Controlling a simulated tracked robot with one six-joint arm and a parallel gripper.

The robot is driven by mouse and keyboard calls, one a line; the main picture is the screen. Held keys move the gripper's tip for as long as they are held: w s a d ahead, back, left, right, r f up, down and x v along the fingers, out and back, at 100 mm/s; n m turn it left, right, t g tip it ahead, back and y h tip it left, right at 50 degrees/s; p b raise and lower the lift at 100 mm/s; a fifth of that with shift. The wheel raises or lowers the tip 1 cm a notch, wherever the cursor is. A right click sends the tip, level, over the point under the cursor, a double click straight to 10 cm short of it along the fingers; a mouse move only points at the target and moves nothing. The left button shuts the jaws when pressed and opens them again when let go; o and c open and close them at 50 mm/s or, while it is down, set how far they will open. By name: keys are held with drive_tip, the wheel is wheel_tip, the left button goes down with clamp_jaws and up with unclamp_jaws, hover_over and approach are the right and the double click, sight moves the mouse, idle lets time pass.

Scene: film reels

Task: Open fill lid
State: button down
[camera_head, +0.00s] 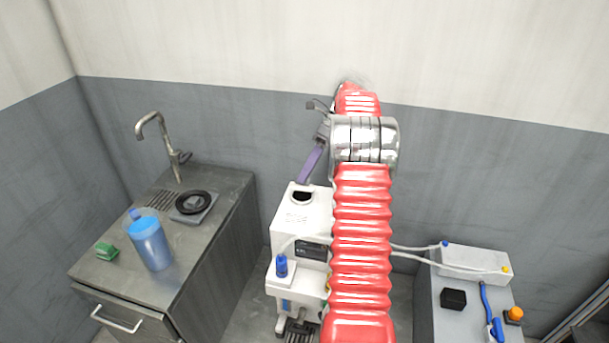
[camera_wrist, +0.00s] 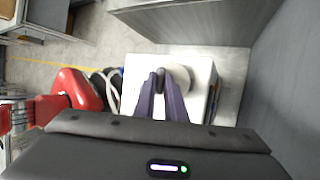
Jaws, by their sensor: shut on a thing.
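The white machine (camera_head: 301,215) stands in the middle of the head view, partly hidden by my red arm. A dark round opening (camera_head: 303,197) shows in its top, just below my fingertips. In the wrist view, the machine's white top (camera_wrist: 199,73) lies under the fingers, with a pale round part, which looks like the fill lid (camera_wrist: 180,75), right beside the tips. My gripper (camera_wrist: 160,78) has purple fingers pointing down at the top; they are shut on a small dark part of the lid. The fingers also show in the head view (camera_head: 304,181). The lid's exact tilt is hard to tell.
A grey counter (camera_head: 110,272) at left holds a blue jug (camera_head: 150,243), a green sponge (camera_head: 107,251), a black ring (camera_head: 194,203) and a tap (camera_head: 150,127). A white box (camera_head: 476,261) with tubes stands on the right cabinet. The wall is close behind my arm.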

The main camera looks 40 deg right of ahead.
drive_tip(key=shift+d, duration=0.1)
drive_tip(key=c, duration=1.8)
unclamp_jaws()
wheel_tip(320, 180, up, 10)
